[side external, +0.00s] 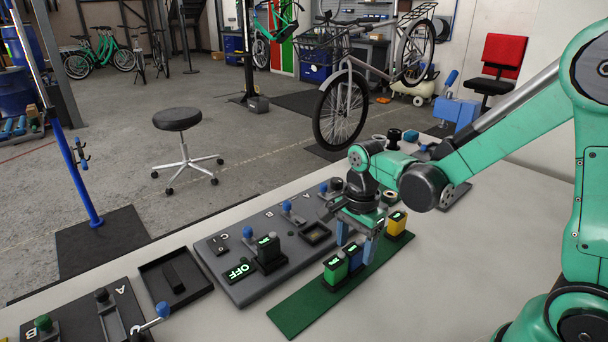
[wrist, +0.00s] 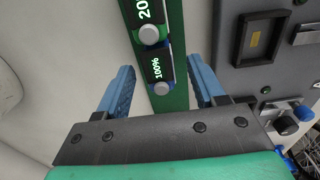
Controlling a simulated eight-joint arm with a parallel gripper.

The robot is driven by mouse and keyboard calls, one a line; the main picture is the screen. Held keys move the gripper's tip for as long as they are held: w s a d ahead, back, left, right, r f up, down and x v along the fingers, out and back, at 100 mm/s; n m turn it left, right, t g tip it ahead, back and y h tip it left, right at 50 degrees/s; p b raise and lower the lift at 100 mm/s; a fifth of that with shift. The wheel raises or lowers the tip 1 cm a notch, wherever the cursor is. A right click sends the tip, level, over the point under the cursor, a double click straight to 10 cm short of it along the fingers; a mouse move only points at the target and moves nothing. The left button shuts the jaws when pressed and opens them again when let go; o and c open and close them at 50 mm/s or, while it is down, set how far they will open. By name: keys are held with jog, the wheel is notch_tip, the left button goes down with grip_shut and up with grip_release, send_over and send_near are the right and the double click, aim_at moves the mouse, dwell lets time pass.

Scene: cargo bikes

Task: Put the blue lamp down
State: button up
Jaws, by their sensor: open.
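The blue lamp (side external: 355,262) stands on the green mat (side external: 296,308), between the green lamp (side external: 336,270) and the yellow lamp (side external: 396,224). My gripper (side external: 357,246) is just above it, pointing down, with its blue fingers apart. One finger partly hides the blue lamp in the side view. In the wrist view, the blue lamp (wrist: 157,68) reads 100% and lies between the lines of the open fingers (wrist: 160,72), with a gap on each side. The green lamp (wrist: 148,20) is just beyond it. The yellow lamp is not visible there.
A grey panel (side external: 232,287) with blue-knobbed levers and an OFF display lies left of the mat. Several small parts stand behind my gripper. The pale bench is clear right of the mat.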

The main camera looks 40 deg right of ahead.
aim_at(355, 246)
notch_tip(355, 246, up, 10)
jog(key=s+a+n+t, duration=0.2)
jog(key=n+t, duration=0.5)
jog(key=n, duration=1.1)
jog(key=shift+s+a+f, duration=0.15)
jog(key=shift+s+a, duration=0.1)
jog(key=shift+s, duration=0.2)
